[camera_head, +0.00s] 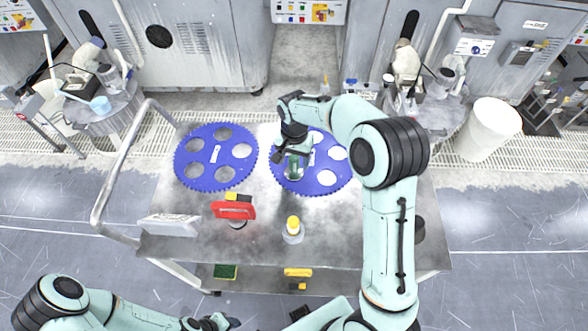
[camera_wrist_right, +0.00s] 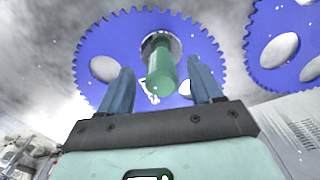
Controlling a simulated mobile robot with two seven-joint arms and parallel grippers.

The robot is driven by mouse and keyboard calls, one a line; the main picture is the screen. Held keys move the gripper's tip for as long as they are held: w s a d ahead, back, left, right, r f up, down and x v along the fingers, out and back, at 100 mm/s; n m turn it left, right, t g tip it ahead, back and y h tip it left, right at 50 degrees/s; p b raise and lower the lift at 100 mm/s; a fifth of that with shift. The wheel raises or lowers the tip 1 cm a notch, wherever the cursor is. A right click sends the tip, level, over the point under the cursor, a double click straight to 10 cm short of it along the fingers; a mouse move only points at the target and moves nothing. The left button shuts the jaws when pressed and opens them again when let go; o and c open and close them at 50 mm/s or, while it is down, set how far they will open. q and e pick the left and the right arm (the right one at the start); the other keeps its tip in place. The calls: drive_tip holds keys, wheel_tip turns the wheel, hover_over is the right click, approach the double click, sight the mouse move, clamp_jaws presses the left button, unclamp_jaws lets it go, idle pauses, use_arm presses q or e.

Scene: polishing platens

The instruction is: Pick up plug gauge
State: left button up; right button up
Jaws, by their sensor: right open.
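The plug gauge (camera_head: 294,168) has a green cylindrical handle and is at the right-hand blue toothed platen (camera_head: 333,183) on the metal cart. In the right wrist view the gauge (camera_wrist_right: 161,78) points toward the camera, with a grey round part behind it; I cannot tell whether that is its own end or a platen hole. My right gripper (camera_head: 287,155) is open, its two fingers (camera_wrist_right: 161,71) on either side of the handle with gaps visible. My left gripper (camera_head: 217,322) is low at the bottom edge of the head view, its fingers unclear.
A second blue platen (camera_head: 207,184) lies to the left. A red-handled tool (camera_head: 234,211), a yellow-capped bottle (camera_head: 293,232) and a grey-white block (camera_head: 170,226) stand along the cart's near side. A rail (camera_head: 120,160) borders its left. Bare cart top (camera_head: 262,222) lies between the tool and bottle.

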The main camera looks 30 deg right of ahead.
sight(294, 165)
wheel_tip(294, 165, down, 4)
drive_tip(key=shift+w+r, duration=0.1)
drive_tip(key=shift+w, duration=0.05)
drive_tip(key=shift+r, duration=0.1)
clamp_jaws()
